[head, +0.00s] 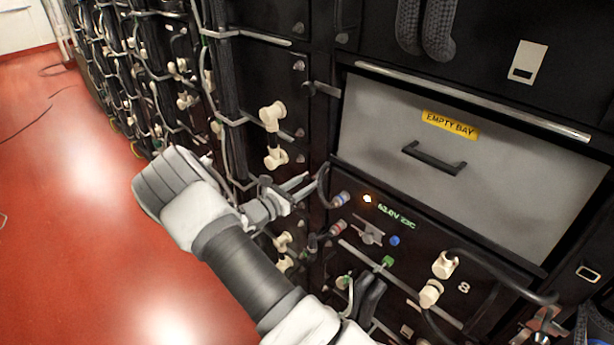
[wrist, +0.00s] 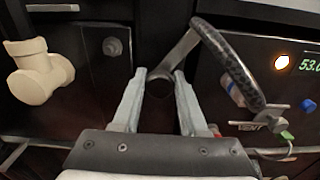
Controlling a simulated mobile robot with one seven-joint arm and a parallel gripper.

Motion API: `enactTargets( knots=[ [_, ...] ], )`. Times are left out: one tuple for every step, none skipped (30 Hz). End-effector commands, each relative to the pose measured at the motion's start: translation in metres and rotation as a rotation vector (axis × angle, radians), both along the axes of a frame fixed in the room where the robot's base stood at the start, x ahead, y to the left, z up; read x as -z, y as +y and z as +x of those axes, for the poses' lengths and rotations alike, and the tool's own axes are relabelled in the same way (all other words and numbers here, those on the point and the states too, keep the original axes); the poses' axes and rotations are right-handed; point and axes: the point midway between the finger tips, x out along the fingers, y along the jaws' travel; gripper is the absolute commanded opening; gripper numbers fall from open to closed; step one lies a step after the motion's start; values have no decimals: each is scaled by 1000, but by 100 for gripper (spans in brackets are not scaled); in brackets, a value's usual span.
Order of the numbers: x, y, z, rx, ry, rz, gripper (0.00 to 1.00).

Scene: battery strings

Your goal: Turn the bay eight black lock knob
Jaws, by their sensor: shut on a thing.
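The bay eight front (head: 470,270) is a black panel marked 8, with a lit orange lamp and a green readout, below the grey empty bay. My gripper (head: 305,190) is at the left edge of this panel, level with the lamp. In the wrist view my gripper (wrist: 160,78) has its two grey fingers either side of a small dark round shape, the black lock knob (wrist: 160,88), and is shut on it. The knob barely stands out from the dark panel. Its turn angle cannot be told. In the head view the fingers hide it.
A black cable (wrist: 235,62) with a grey end arches close by the right finger. A cream pipe fitting (wrist: 40,75) juts out at left. A grey lever marked VENT (wrist: 262,126) and a blue button (head: 394,240) sit right. Red floor (head: 70,200) is open at left.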

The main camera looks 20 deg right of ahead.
Motion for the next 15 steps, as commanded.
enactTargets(
  knots=[
    [-3, 1, 0, -1, 44, -16, 0],
    [-3, 1, 0, -1, 70, -24, 0],
    [-3, 1, 0, -1, 107, -38, 0],
    [-2, 1, 0, -1, 133, -47, 0],
    [-2, 1, 0, -1, 159, -57, 0],
    [-2, 1, 0, -1, 194, -69, 0],
    [-2, 1, 1, -1, 219, -79, 0],
    [-2, 1, 1, -1, 245, -88, 0],
    [-2, 1, 1, -1, 278, -100, 0],
    [-2, 1, 1, -1, 302, -110, 0],
    [-2, 1, 1, -1, 324, -118, 0],
    [-2, 1, 1, -1, 353, -128, 0],
    [-2, 1, 1, 0, 374, -136, 0],
    [-1, 1, 1, 0, 395, -143, 0],
    [-1, 1, 1, 0, 421, -153, 0]
  ],
)
